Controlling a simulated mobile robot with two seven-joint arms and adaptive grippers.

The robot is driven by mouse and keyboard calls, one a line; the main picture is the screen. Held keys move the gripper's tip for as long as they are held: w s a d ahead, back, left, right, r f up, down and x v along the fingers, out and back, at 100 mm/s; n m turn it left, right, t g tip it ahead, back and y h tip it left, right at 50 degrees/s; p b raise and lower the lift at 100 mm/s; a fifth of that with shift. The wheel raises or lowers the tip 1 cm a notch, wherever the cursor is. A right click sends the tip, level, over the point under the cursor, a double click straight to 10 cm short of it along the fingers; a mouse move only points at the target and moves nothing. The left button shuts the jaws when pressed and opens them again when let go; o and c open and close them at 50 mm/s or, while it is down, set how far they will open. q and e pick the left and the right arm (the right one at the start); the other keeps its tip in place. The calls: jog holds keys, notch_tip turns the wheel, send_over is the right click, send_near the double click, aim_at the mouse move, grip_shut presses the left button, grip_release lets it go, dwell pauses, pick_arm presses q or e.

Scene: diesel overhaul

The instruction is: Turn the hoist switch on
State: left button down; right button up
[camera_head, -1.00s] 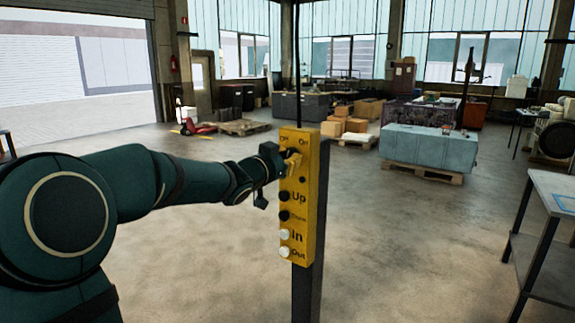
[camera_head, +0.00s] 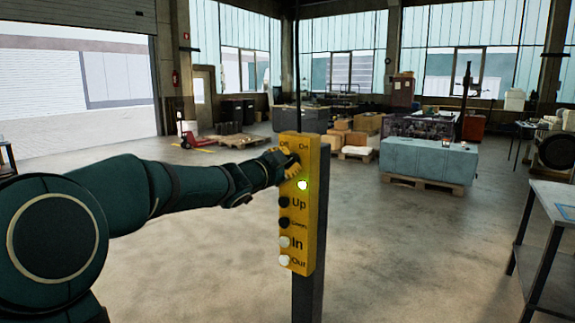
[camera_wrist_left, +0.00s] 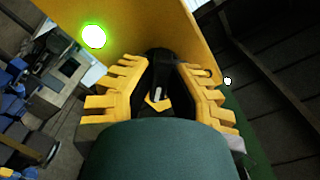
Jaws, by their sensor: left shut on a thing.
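The yellow hoist control box (camera_head: 310,225) stands on a dark post, with Off and On marked at its top and Up, Down, In and Out buttons below. A lamp (camera_head: 302,185) on it glows green; it also glows in the left wrist view (camera_wrist_left: 93,36). My left gripper (camera_head: 286,163) is at the top of the box, shut on the black switch knob (camera_wrist_left: 158,95) between the Off and On marks. In the left wrist view its yellow fingers (camera_wrist_left: 158,88) sit on both sides of the knob. My right gripper is not in view.
A grey workbench (camera_head: 555,200) stands at the right. A covered block on a pallet (camera_head: 428,160), cardboard boxes and a red pallet jack (camera_head: 188,138) are farther back. The floor around the post is clear.

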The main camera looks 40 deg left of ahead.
pick_arm(q)
jog(key=shift+r, duration=0.1)
jog(key=c, duration=0.9)
grip_release()
jog(key=shift+w, duration=0.1)
jog(key=shift+c, duration=0.2)
jog(key=s+d, duration=0.1)
jog(key=s, duration=1.1)
jog(key=shift+d, duration=0.15)
